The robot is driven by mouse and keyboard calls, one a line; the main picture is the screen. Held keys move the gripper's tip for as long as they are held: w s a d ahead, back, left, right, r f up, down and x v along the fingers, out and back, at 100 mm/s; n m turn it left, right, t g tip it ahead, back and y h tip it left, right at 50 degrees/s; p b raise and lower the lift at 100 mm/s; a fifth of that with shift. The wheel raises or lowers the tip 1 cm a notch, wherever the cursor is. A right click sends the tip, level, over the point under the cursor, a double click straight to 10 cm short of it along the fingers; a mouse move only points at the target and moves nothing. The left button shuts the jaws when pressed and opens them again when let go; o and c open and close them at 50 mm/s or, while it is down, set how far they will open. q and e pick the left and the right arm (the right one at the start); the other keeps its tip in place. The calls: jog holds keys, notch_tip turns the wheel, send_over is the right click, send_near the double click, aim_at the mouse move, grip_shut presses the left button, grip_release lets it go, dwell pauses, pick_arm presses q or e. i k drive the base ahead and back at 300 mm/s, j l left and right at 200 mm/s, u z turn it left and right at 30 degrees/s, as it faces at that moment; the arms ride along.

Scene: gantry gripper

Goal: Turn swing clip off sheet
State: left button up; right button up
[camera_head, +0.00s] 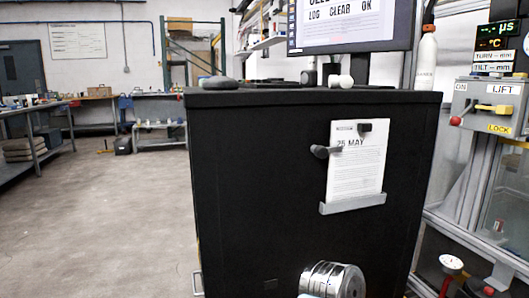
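A white printed sheet (357,170) headed "25 MAY" stands against the front of a black cabinet. Its lower edge sits at a grey ledge (352,203). A dark grey swing clip (321,152) with a rounded end lies at the sheet's left edge, and its narrow part reaches over the sheet near the heading. A small black block (365,127) sits at the sheet's top edge. Neither of my grippers can be made out in this view.
The black cabinet (260,180) has a monitor (350,22) above its top. A grey lever panel (490,105) is on the right. A silvery ringed cylinder shows at the bottom edge, low in front of the cabinet. Open floor (110,220) lies to the left.

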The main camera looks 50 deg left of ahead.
aim_at(321, 151)
jog(key=k+u, duration=0.1)
jog(key=u, duration=1.25)
